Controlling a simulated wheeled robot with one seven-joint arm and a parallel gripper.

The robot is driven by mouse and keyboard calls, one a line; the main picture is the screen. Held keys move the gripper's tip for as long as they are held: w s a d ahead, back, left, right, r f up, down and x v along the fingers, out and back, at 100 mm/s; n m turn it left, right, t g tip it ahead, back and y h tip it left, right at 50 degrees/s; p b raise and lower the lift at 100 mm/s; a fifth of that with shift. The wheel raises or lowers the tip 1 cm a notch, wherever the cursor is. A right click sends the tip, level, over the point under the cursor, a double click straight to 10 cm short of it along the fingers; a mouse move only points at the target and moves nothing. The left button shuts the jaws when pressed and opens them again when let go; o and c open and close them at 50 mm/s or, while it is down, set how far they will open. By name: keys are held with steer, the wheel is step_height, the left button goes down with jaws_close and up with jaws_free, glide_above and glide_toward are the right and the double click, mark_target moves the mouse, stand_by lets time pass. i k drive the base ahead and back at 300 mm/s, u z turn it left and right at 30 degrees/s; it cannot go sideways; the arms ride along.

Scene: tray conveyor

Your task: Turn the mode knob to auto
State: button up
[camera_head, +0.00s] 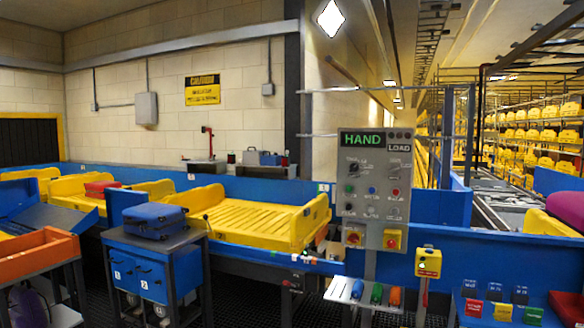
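A grey control panel (375,205) stands on a post right of the middle. Its top left display (362,141) shows HAND in green letters, and a smaller sign (399,147) beside it reads LOAD. A dark knob (353,169) sits below the HAND display, and another control (394,171) sits to its right. The lettering around them is too small to read, so I cannot tell the knob's exact pointer direction. Coloured buttons and two red knobs on yellow plates are lower on the panel. My gripper is not in view.
A yellow tray (246,222) lies on the blue conveyor left of the panel. A blue case (154,221) rests on a blue cabinet (150,278). A yellow button box (428,262) stands right of the panel's post. A shelf (340,291) with coloured handles juts out below the panel.

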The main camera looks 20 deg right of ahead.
mark_target(394, 169)
steer(key=u, duration=0.05)
steer(key=i, duration=1.45)
steer(key=z, duration=1.2)
steer(key=i, duration=0.95)
steer(key=z, duration=0.9)
